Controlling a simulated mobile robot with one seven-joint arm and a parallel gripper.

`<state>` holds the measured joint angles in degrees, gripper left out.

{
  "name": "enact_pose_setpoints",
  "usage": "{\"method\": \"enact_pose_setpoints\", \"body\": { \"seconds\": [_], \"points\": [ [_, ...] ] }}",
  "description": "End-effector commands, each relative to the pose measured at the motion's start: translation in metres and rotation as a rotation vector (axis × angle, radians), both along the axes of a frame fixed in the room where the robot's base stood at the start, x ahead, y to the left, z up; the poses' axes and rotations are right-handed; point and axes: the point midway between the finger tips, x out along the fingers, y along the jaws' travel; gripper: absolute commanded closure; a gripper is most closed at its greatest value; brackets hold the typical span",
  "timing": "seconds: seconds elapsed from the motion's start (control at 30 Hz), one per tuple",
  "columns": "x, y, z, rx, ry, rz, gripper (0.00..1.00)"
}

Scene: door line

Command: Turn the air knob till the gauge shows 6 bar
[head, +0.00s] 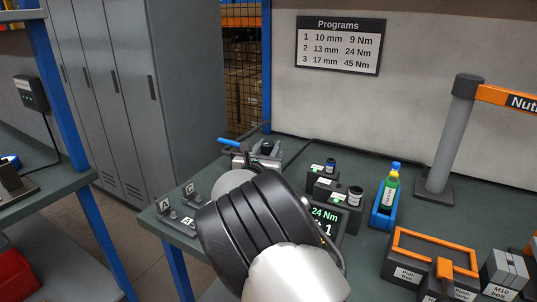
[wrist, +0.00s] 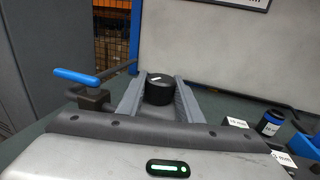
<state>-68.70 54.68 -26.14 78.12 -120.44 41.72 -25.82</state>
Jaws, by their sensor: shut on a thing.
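The black air knob (wrist: 158,90) stands upright between the two grey fingers of my gripper (wrist: 157,84) in the wrist view. The fingers are shut on its sides. A white pointer mark on its top slants up to the right. In the head view the knob (head: 267,147) shows small beyond my arm, at the back left of the bench. No gauge face shows in either view, so I cannot read the pressure.
A blue-handled lever (wrist: 76,76) sits just left of my gripper. Small labelled dark holders with bottles (head: 330,167) stand to the right. A display (head: 325,219) reading 24 Nm is partly behind my arm. A green bottle (head: 390,190) stands in a blue holder.

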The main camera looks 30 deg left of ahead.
Motion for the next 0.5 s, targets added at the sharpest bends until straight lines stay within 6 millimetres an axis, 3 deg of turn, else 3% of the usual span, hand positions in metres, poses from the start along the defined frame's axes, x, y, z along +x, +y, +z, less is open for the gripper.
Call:
{"method": "enact_pose_setpoints", "body": {
  "seconds": [0.27,0.3,0.4,0.5],
  "points": [
    [-0.0003,0.0006,0.0022,0.001,-0.001,0.003,0.90],
    [-0.0003,0.0006,0.0022,0.001,-0.001,0.003,0.63],
    [-0.0003,0.0006,0.0018,0.000,-0.001,0.002,0.49],
    [-0.0002,0.0004,0.0012,0.000,0.000,0.002,0.49]
  ]
}}
